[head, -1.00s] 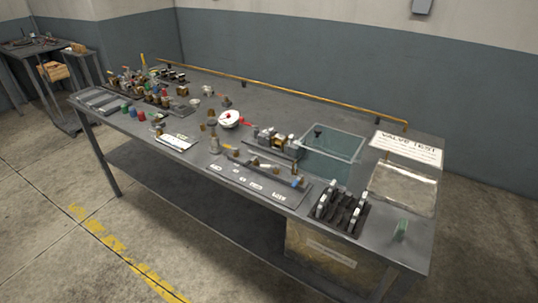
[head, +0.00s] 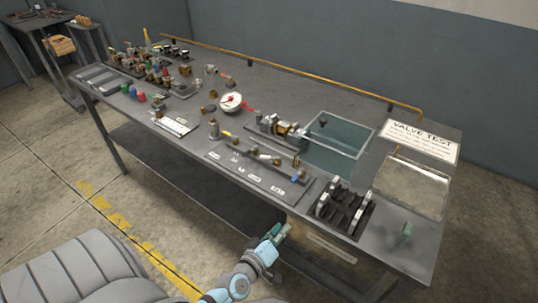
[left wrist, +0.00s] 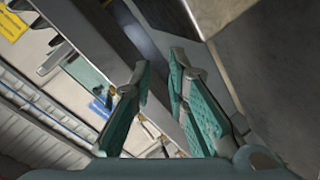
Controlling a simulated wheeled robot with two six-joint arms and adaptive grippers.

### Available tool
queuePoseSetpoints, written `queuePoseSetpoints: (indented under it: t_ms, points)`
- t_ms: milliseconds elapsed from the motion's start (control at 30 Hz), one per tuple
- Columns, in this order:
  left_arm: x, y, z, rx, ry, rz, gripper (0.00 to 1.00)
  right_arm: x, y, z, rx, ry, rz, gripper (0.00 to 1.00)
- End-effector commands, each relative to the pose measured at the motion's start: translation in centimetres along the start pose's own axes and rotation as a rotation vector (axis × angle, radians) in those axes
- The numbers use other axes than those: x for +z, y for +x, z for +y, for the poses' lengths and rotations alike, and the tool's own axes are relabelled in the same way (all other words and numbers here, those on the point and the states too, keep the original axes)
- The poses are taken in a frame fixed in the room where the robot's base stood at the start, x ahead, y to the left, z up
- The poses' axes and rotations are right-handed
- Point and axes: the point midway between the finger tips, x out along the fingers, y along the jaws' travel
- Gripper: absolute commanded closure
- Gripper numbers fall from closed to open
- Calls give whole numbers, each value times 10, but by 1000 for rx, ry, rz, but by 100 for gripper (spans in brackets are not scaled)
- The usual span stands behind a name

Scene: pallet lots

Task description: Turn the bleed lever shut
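A dark test board (head: 262,178) with white labels lies near the table's front edge. It carries a line of brass and steel fittings (head: 257,159), with a small blue part (head: 298,176) at its right end. I cannot tell which small handle is the bleed lever; the labels are too small to read. My left gripper (head: 285,230) is in front of the table's front edge, apart from the board. In the left wrist view its two teal fingers (left wrist: 160,65) stand apart with nothing between them. My right gripper is not in view.
A black rack (head: 343,211) and a green piece (head: 405,234) stand at the right front. Behind are a glass-sided tank (head: 338,143), a sign reading VALVE TEST (head: 422,139) and a metal tray (head: 410,188). A white gauge (head: 231,103) stands mid-table. A yellow pipe (head: 290,70) runs along the back.

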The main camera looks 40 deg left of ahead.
Motion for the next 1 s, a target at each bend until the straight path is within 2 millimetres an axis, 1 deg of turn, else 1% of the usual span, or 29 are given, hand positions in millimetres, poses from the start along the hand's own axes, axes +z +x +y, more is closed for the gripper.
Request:
queuePoseSetpoints:
  t_ms: [33, 100, 200, 300, 367, 467, 567, 700, 800, 900, 1000]
  points:
    - [-28, 1, 40, 83, -106, 67, 85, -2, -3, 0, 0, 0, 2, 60]
    - [-65, -1, 82, 185, -270, 156, 85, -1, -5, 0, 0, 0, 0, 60]
    - [-108, 2, 55, 156, -507, 375, 85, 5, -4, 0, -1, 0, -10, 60]
    - [-129, 0, 37, 133, -631, 494, 85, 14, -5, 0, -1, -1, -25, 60]
    - [-136, 2, 33, 127, -655, 520, 85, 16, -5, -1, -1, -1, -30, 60]
    - [-144, 16, 31, 127, -657, 524, 85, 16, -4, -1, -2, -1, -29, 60]
    - [-156, 39, 30, 128, -655, 524, 85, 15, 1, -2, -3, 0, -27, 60]
    - [-177, 76, 26, 127, -652, 524, 85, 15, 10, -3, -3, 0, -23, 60]
    - [-188, 96, 24, 126, -653, 523, 85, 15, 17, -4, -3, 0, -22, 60]
    - [-196, 110, 24, 126, -653, 522, 85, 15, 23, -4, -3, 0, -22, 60]
    - [-201, 118, 24, 125, -652, 521, 85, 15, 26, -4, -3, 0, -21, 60]
